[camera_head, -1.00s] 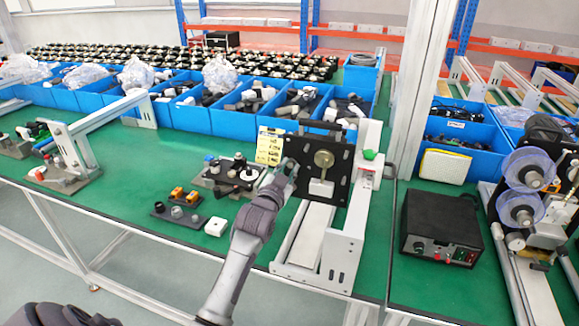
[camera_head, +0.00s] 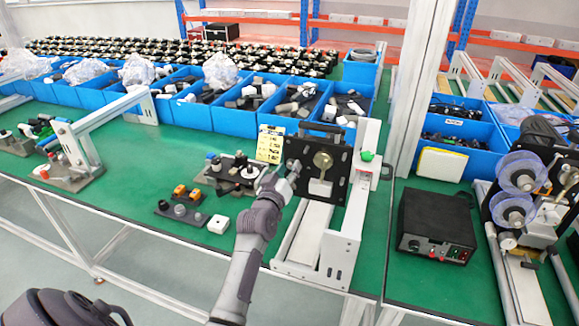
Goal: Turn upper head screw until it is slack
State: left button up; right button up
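The black upright plate (camera_head: 334,180) of the test fixture stands on the green bench, with a round brass-coloured disc (camera_head: 322,160) and a white block on its face. My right gripper is not in view.
A black control box (camera_head: 436,226) stands to the right, past a metal post (camera_head: 412,90). Blue bins (camera_head: 235,121) line the back.

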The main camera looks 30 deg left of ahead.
pick_arm(q)
jog(key=m+p, duration=0.2)
jog(key=m, duration=0.3)
jog(key=shift+r, duration=0.2)
jog(key=m, duration=0.2)
jog(key=shift+m+p, duration=0.4)
jog(key=shift+f+m, duration=0.2)
jog(key=shift+m, duration=0.8)
